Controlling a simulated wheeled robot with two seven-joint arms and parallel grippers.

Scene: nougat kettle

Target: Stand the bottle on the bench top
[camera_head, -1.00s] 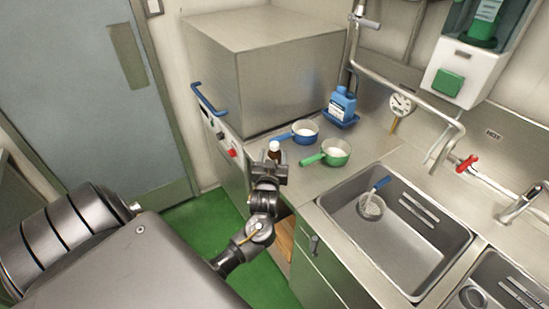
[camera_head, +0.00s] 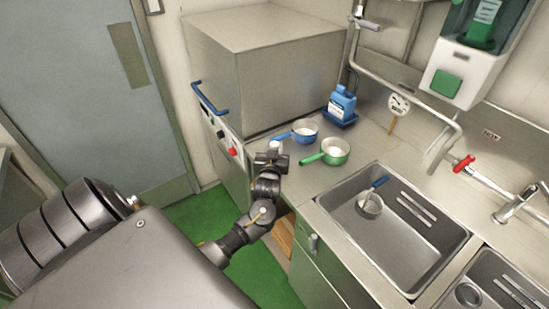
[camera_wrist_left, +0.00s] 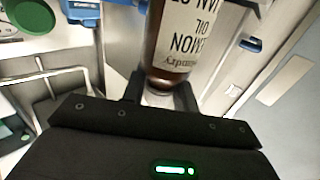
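The brown bottle with a white label (camera_wrist_left: 186,38) is at the top middle of the left wrist view, its label text upside down there. Its narrow end sits between the two fingers of my left gripper (camera_wrist_left: 160,94), which close in on both sides of it. In the head view only a small pale part of the bottle (camera_head: 276,145) shows above my left gripper (camera_head: 271,159); the rest is hidden. The gripper is at the left front edge of the bench top (camera_head: 305,181), near the pans. My right gripper is out of view.
A blue pan (camera_head: 305,130) and a green pan (camera_head: 334,152) stand just right of the gripper. A large steel box (camera_head: 265,65) is behind. A blue jug (camera_head: 341,103) stands at the back. The sink (camera_head: 400,250) lies to the right, with bare bench before it.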

